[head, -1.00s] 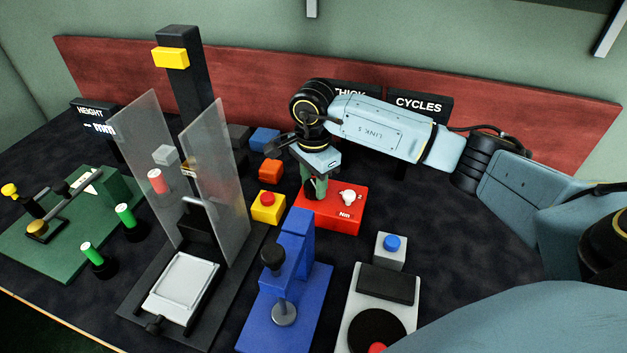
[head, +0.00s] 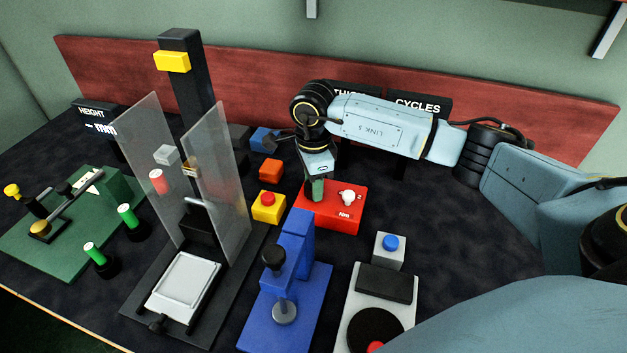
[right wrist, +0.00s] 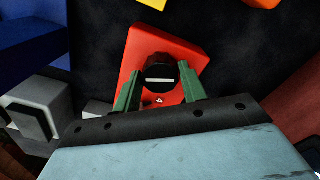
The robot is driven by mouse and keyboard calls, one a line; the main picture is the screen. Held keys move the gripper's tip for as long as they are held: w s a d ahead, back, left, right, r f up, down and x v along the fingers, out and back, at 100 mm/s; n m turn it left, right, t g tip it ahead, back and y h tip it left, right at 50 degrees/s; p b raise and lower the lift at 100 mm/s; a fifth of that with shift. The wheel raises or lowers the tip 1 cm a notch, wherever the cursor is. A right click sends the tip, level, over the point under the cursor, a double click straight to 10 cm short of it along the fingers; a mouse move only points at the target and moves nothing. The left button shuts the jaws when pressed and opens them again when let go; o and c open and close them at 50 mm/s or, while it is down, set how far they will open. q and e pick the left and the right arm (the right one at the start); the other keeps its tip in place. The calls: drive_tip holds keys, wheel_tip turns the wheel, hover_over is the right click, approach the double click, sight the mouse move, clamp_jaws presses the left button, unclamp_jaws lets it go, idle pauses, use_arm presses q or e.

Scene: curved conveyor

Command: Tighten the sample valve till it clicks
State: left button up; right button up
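A red box (head: 345,218) marked "Nm" stands mid-table with a white piece on its top. A black round knob with a white line on its face is on the red box and shows in the right wrist view (right wrist: 160,76); I take it for the sample valve. My right gripper (head: 314,190) points down at the left part of the box. In the right wrist view its green fingers (right wrist: 160,84) stand on both sides of the knob; whether they touch it is unclear. The head view mostly hides the knob. My left gripper is not in view.
A yellow box with a red button (head: 269,208) stands left of the red box. A blue stand (head: 290,290) and a grey device with a black-and-red dial (head: 380,305) are in front. Clear plates (head: 215,170) rise at the left. The table at right is clear.

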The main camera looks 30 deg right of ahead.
drive_tip(key=o, duration=0.3)
drive_tip(key=shift+r, duration=0.1)
drive_tip(key=shift+r, duration=0.35)
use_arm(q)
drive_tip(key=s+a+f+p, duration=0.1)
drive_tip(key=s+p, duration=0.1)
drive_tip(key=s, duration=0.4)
use_arm(e)
wheel_tip(320, 180, up, 12)
drive_tip(key=shift+r, duration=0.25)
